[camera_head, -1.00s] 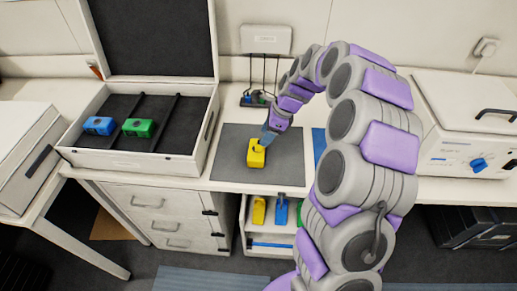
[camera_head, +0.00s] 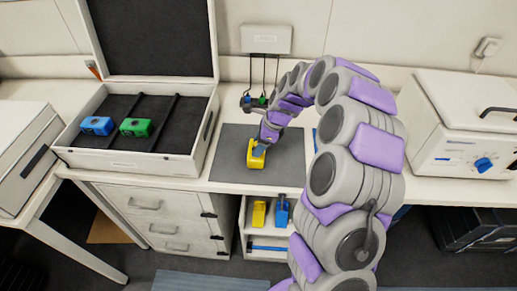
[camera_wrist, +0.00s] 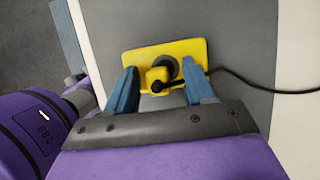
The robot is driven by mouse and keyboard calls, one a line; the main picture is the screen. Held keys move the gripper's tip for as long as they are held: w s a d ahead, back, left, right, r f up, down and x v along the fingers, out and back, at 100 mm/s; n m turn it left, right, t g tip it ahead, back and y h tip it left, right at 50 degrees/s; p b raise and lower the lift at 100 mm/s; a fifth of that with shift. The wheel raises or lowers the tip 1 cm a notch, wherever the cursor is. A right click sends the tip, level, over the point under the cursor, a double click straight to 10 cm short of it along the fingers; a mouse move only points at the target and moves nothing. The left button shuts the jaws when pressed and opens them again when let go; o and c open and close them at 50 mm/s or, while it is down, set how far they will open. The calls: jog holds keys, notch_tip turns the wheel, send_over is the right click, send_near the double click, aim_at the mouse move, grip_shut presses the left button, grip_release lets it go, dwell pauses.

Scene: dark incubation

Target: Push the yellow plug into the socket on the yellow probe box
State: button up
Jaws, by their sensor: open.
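The yellow probe box (camera_head: 257,160) is on the grey mat and looks tilted or turned in the head view. In the wrist view the yellow box (camera_wrist: 190,48) lies ahead of my gripper (camera_wrist: 159,68), with a dark round part on its face. The small yellow plug (camera_wrist: 156,77), with a black cable, sits between my blue fingers, close against that dark part. My fingers are open, with gaps to either side of the plug. Whether the plug is seated in the socket cannot be told. In the head view my gripper (camera_head: 262,147) is at the box's upper right and hides part of it.
An open white case (camera_head: 125,161) at left holds blue (camera_head: 97,125) and green (camera_head: 136,127) boxes. A white device (camera_head: 470,125) stands at right. Cables hang from a wall unit (camera_head: 266,39) behind the mat (camera_head: 225,172). Yellow and blue items sit on the shelf below.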

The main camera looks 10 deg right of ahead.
jog(key=shift+c, duration=0.2)
jog(key=shift+s, duration=0.1)
grip_shut()
dwell(0.5)
jog(key=shift+r+p, duration=0.75)
jog(key=shift+r, duration=0.9)
jog(key=shift+s+r, duration=0.1)
jog(key=shift+r, duration=0.15)
jog(key=s+r+p, duration=0.1)
jog(key=s+p, duration=0.2)
jog(key=s, duration=1.2)
jog(key=shift+s, duration=0.35)
jog(key=shift+a+r, duration=0.1)
jog(key=n+g+h, duration=0.4)
jog(key=n+g, duration=0.2)
jog(key=n, duration=1.6)
send_over(256, 143)
jog(key=s, duration=0.5)
jog(key=shift+r, duration=0.35)
